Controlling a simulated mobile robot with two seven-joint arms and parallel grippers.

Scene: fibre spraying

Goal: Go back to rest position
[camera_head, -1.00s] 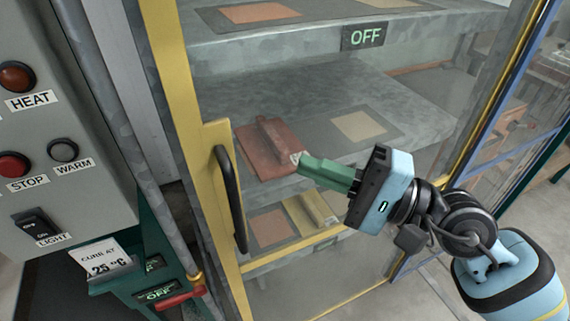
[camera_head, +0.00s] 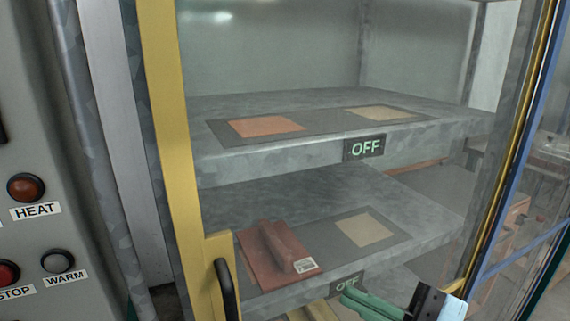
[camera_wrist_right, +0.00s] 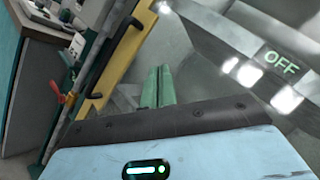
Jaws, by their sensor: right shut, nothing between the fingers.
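My right gripper (camera_head: 350,292) shows at the bottom of the head view, its green fingers closed together and pointing left. Its blue and black body is partly cut off by the lower edge. In the right wrist view, the closed green fingers (camera_wrist_right: 158,84) hold nothing and point towards the yellow-framed cabinet door. My left gripper is in neither current view.
The cabinet's yellow frame (camera_head: 166,130) carries a black handle (camera_head: 227,292). Inside, a reddish-brown piece with a white tag (camera_head: 270,262) lies on the lower shelf (camera_head: 390,258). The upper shelf (camera_head: 300,157) has coloured squares. A control panel (camera_head: 45,120) stands at left.

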